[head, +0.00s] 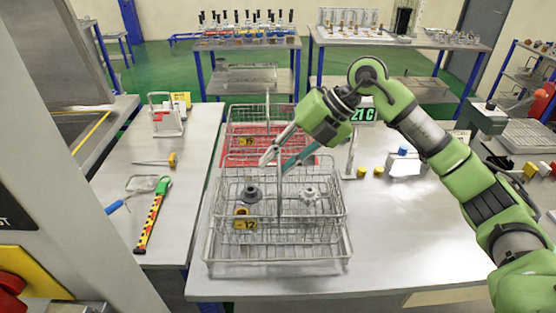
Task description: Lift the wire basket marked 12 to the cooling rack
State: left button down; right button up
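The wire basket marked 12 (335,203) is in the middle of the head view, with a yellow 12 tag (244,225) on its front. It holds a dark round part (251,194) and a silver toothed part (309,195). A low wire rack (280,263) shows under and in front of it; I cannot tell whether the basket touches it. My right gripper (275,167) reaches down from the upper right to the basket's upper back. Its two fingers are apart, near a thin upright wire; no grip shows. My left gripper is not in view.
Behind stands another wire basket (249,113) tagged 15 over a red tray (230,150). A 21 C display (362,114) and small yellow parts (362,172) lie right. The left bench (110,240) holds a yellow-and-black tool (151,217). The table's front right is clear.

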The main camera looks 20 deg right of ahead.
jog(key=s+d+r+p, duration=0.1)
jog(key=d+r+p, duration=0.2)
jog(key=r, duration=0.7)
jog(key=s+d+r+p, duration=0.1)
jog(key=d+r+p, duration=0.3)
jog(key=r+p, duration=0.4)
notch_tip(320, 180, up, 4)
jog(key=shift+s+f, duration=0.15)
jog(key=shift+f, duration=0.05)
jog(key=shift+d, duration=0.15)
dwell(0.3)
